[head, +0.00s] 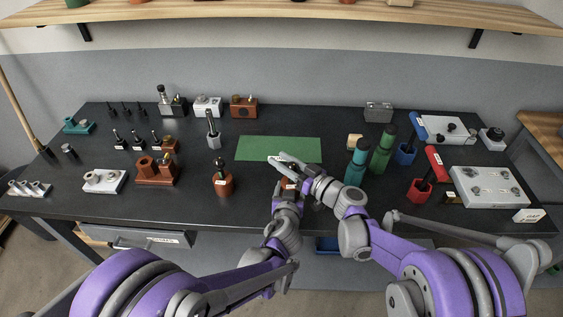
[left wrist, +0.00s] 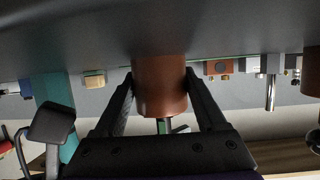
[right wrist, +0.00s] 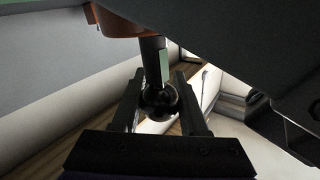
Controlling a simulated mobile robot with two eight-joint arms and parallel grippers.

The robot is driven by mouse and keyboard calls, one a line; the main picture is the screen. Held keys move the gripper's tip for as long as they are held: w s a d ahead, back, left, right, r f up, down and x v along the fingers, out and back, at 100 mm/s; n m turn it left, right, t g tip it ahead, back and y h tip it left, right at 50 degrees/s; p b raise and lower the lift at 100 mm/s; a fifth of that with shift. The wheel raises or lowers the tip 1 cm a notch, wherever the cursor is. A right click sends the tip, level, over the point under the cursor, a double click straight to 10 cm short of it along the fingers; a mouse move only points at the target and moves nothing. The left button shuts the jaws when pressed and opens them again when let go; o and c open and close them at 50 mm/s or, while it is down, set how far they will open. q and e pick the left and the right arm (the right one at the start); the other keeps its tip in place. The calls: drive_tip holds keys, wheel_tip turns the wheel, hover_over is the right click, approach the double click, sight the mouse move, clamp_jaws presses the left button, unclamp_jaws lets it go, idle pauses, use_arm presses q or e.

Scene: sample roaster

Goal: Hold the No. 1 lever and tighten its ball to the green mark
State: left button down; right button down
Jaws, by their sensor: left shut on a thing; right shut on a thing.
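The No. 1 lever stands in a brown cylindrical base (left wrist: 160,88). My left gripper (left wrist: 160,85), at the middle of the bench in the head view (head: 289,186), is shut on this base from both sides. In the right wrist view, a dark stem (right wrist: 151,58) runs from the base to a glossy black ball (right wrist: 160,98). My right gripper (right wrist: 160,92) is shut around the ball; in the head view it lies just above the left one (head: 284,163). A green mark (right wrist: 164,66) shows beside the stem near the ball; I cannot tell whether they meet.
A green mat (head: 250,148) lies behind the grippers. Teal (head: 356,165) and green (head: 382,152) bottles stand close on the right. Another brown base with a black handle (head: 222,186) stands to the left. The dark bench front between them is clear.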

drive_tip(key=shift+m+t+h, duration=0.4)
drive_tip(key=shift+d, duration=0.1)
drive_tip(key=shift+c, duration=2.2)
unclamp_jaws()
drive_tip(key=v, duration=1.2)
